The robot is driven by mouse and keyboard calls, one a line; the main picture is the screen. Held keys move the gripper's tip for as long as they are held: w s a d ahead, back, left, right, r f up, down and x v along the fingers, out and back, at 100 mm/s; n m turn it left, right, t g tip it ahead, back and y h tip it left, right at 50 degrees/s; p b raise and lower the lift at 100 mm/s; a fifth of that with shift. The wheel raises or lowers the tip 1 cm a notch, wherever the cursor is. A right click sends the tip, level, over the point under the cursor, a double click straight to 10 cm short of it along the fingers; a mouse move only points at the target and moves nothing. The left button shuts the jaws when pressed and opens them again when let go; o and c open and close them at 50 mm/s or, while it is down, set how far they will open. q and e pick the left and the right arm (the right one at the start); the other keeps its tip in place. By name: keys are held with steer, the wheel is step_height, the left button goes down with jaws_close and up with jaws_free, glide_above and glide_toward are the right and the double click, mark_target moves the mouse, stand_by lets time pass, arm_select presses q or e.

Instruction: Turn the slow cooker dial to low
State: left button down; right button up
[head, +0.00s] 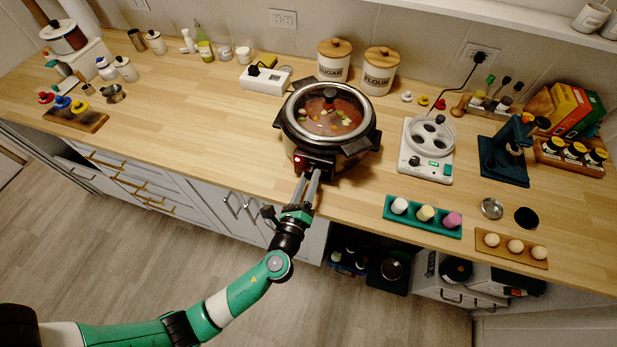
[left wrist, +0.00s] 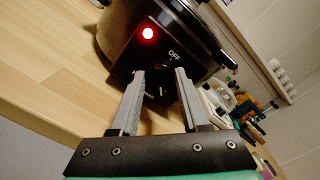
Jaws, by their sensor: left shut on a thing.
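The slow cooker (head: 327,120) stands on the wooden counter with a glass lid over a reddish stew. Its black control panel (left wrist: 150,55) faces me, with a lit red lamp (left wrist: 148,33) and an OFF label (left wrist: 174,55). My left gripper (head: 318,172) reaches the panel from the front, and its fingers (left wrist: 160,80) are closed on both sides of the dark dial (left wrist: 160,91). A small pale mark shows on the dial between the fingers. Other setting labels are hidden or too small to read. My right gripper is not in view.
A white multi-hole appliance (head: 427,150) stands right of the cooker, and a green tray with several colored pieces (head: 386,212) lies in front of it. Sugar (head: 334,61) and flour (head: 380,71) canisters stand behind. The counter left of the cooker (head: 200,130) is clear.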

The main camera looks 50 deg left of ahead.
arm_select(q)
steer(key=shift+m, duration=0.5)
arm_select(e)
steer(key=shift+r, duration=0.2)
arm_select(q)
steer(key=shift+c, duration=1.9)
jaws_free()
